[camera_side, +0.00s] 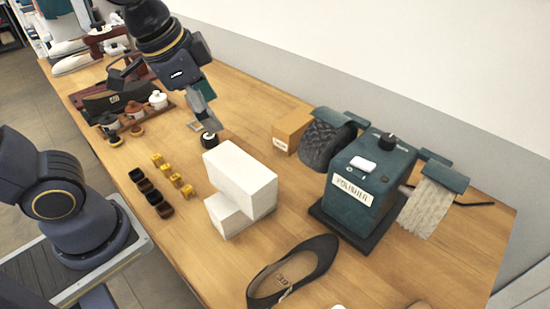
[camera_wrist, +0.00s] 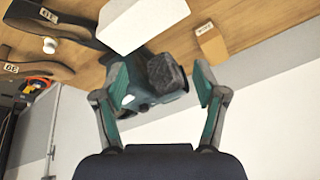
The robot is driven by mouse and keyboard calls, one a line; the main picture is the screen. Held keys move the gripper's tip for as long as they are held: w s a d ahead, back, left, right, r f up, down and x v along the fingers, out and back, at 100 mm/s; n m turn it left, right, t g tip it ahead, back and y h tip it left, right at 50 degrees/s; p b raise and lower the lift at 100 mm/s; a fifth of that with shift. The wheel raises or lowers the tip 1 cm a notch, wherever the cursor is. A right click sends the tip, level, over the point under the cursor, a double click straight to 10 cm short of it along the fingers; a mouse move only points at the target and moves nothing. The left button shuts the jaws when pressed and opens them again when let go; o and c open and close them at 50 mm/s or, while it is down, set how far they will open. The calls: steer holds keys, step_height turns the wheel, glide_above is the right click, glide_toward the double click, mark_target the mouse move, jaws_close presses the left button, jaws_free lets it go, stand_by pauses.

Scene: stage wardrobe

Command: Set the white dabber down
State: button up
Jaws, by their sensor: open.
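A small round dark piece with some white (camera_side: 209,139) is on the wooden table, just below my gripper in the side view; it may be the white dabber, but it is too small to be sure. My gripper (camera_side: 201,122) is pointed down close above it. In the wrist view the fingers of my gripper (camera_wrist: 161,88) are spread apart, with nothing visible held between them. The small piece does not show in the wrist view. A white-topped pot (camera_side: 158,99) stands beside a brown pot (camera_side: 134,109) and a grey pot (camera_side: 108,122) at the back left.
White blocks (camera_side: 240,178) stand right of the small piece. A green polisher (camera_side: 357,190), a small cardboard box (camera_side: 291,128) and a dark shoe (camera_side: 293,268) are farther right. Several yellow and dark pieces (camera_side: 162,180) lie left of the blocks. Bare table lies between the pots and my gripper.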

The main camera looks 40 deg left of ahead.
steer(key=s+a+n+t, duration=0.1)
steer(key=s+a+n, duration=0.4)
steer(key=n, duration=0.1)
steer(key=shift+s+a+f, duration=0.15)
steer(key=shift+a+f, duration=0.05)
steer(key=shift+a, duration=0.1)
stand_by(0.8)
